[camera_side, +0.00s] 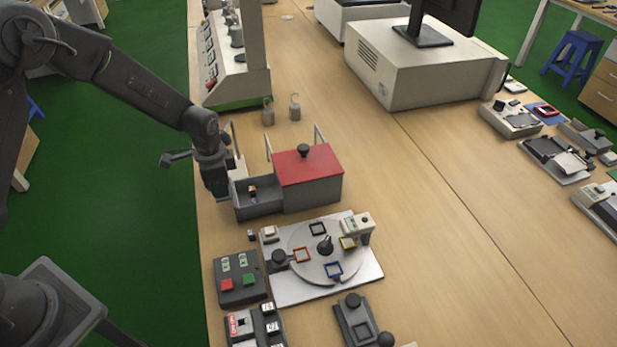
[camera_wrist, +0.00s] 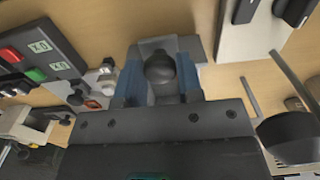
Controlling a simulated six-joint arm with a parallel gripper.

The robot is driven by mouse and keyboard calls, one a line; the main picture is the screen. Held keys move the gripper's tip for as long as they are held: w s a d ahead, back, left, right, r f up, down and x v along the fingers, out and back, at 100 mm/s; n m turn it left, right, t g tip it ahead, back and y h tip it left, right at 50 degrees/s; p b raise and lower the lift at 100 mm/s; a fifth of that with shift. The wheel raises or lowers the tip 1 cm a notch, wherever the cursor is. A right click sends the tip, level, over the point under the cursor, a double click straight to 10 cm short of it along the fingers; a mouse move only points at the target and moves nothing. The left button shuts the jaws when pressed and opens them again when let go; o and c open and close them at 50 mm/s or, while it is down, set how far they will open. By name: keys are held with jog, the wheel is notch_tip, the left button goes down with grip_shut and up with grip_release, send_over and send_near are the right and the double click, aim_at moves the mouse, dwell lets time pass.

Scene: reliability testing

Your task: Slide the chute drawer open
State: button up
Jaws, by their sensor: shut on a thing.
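The chute box has a red lid (camera_side: 309,164) with a black knob on top. Its grey drawer (camera_side: 262,208) stands out from the box's left side in the side view, showing an open tray with a small orange-and-dark part (camera_side: 252,191) inside. My gripper (camera_side: 222,190) is at the drawer's left end. In the wrist view the blue fingers of my gripper (camera_wrist: 160,85) are on either side of a dark rounded knob (camera_wrist: 160,67), with a grey surface behind it. The side view hides the knob and fingertips.
A plate with a round dial (camera_side: 325,250) is in front of the box. A button box (camera_side: 240,281) with red and green buttons is to its left. Two small metal weights (camera_side: 295,108) stand behind. Open table lies right of the box.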

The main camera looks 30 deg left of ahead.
jog(key=o, duration=0.5)
jog(key=shift+r, duration=0.15)
jog(key=shift+r, duration=2.4)
jog(key=s+r+n+t, duration=0.15)
jog(key=s+r, duration=0.25)
jog(key=r, duration=0.6)
jog(key=s+r+n+t, duration=0.2)
jog(key=s+r, duration=0.4)
jog(key=s, duration=0.3)
jog(key=s+r+n+t, duration=0.2)
jog(key=s+r+n, duration=0.3)
jog(key=s, duration=0.4)
jog(key=shift+s+r, duration=0.35)
